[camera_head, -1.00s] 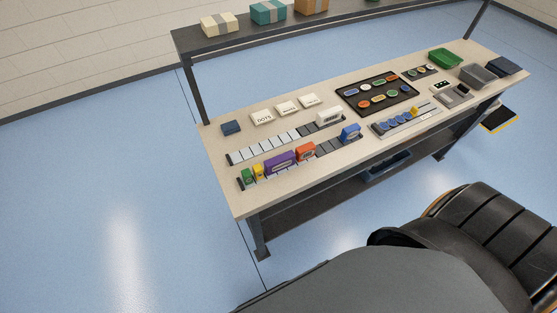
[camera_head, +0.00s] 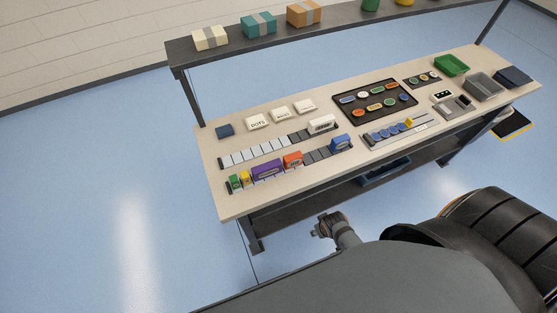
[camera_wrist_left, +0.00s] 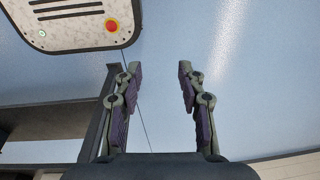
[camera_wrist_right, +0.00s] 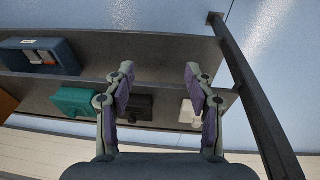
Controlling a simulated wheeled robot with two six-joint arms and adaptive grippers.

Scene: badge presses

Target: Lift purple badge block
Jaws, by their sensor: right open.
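The purple badge block (camera_head: 268,169) sits in the front row on the table, between a yellow block (camera_head: 245,178) and an orange block (camera_head: 293,159). A pale mark shows on its front face. No gripper is near it. My left gripper (camera_wrist_left: 158,75) has its fingers wide apart with nothing between them, over open floor in the left wrist view. My right gripper (camera_wrist_right: 160,78) is open and empty in the right wrist view, with shelves behind it. The purple block is not seen in either wrist view.
A green block (camera_head: 234,183) stands at the row's left end and a blue block (camera_head: 341,144) at its right. A black tray (camera_head: 337,100) of badges lies behind. A raised shelf (camera_head: 350,22) runs along the table's back. Part of my arm shows before the table.

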